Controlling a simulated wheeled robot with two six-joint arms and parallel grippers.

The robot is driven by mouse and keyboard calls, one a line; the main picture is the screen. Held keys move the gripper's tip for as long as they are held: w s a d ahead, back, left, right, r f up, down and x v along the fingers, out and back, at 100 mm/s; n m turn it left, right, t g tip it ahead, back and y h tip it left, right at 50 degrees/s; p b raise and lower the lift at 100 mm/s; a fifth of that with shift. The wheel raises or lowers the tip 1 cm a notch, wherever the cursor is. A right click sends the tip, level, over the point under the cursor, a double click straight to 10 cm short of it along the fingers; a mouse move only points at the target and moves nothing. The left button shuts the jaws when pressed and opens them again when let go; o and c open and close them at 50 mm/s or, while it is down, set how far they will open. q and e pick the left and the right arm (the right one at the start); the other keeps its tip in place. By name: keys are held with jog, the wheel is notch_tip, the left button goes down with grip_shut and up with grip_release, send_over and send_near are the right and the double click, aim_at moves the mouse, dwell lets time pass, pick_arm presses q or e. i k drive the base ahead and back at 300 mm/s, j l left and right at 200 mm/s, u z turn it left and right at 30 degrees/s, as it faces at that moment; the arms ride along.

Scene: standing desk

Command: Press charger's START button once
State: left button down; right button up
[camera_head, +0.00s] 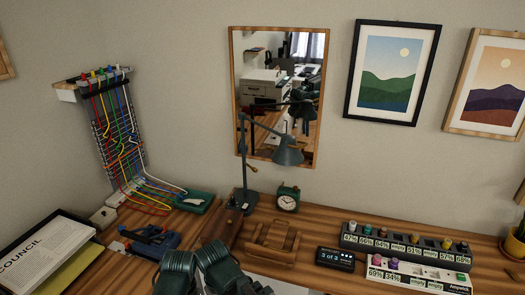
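A white charger (410,276) marked "Ampwick" lies at the front right of the desk.
A black display (335,259) reading "3 of 3" stands left of the charger. A wooden stand (272,242), a clock (288,199) and a lamp (287,152) are near the middle. Dark green ribbed cylinders (176,271) rise at the front. A plant pot (515,246) is at right.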

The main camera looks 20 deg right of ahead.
aim_at(462, 277)
jog(key=z, duration=2)
